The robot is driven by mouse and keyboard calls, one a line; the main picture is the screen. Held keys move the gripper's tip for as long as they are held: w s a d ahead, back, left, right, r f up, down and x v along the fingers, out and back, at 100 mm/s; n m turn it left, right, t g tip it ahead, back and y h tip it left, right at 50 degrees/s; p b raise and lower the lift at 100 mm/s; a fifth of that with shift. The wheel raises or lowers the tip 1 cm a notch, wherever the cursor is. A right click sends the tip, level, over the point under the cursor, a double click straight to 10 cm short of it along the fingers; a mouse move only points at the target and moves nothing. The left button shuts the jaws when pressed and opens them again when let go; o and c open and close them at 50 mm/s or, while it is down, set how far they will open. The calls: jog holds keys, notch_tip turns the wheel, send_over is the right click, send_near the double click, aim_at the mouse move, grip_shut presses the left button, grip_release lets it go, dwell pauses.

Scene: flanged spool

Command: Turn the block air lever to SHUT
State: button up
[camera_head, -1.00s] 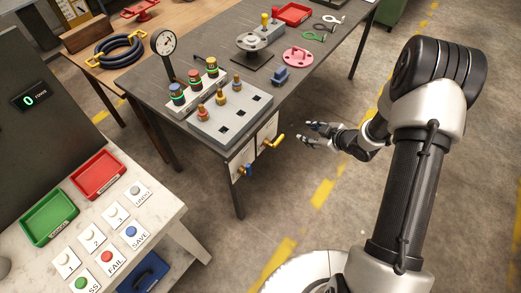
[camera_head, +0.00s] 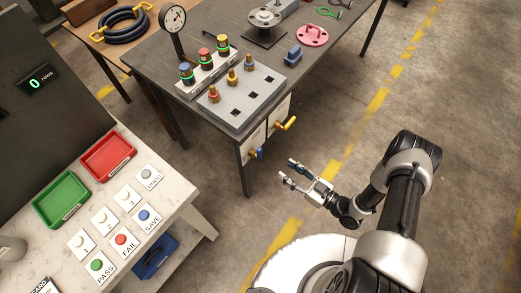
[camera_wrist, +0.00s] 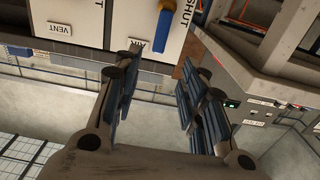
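A blue lever (camera_head: 256,153) and a yellow lever (camera_head: 286,124) stick out from white panels on the near end of the dark table.
The dark table (camera_head: 190,120) carries a grey block (camera_head: 240,97) with several coloured fittings, and a dial gauge (camera_head: 172,20). A pale table (camera_head: 190,180) with buttons and trays stands at the left. Open floor (camera_head: 440,90) lies to the right.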

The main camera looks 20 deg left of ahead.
aim_at(261, 152)
jog(key=b+x, duration=0.2)
jog(key=x, duration=1.1)
jog(key=shift+w+a, duration=0.2)
jog(key=shift+a, duration=0.15)
grip_shut()
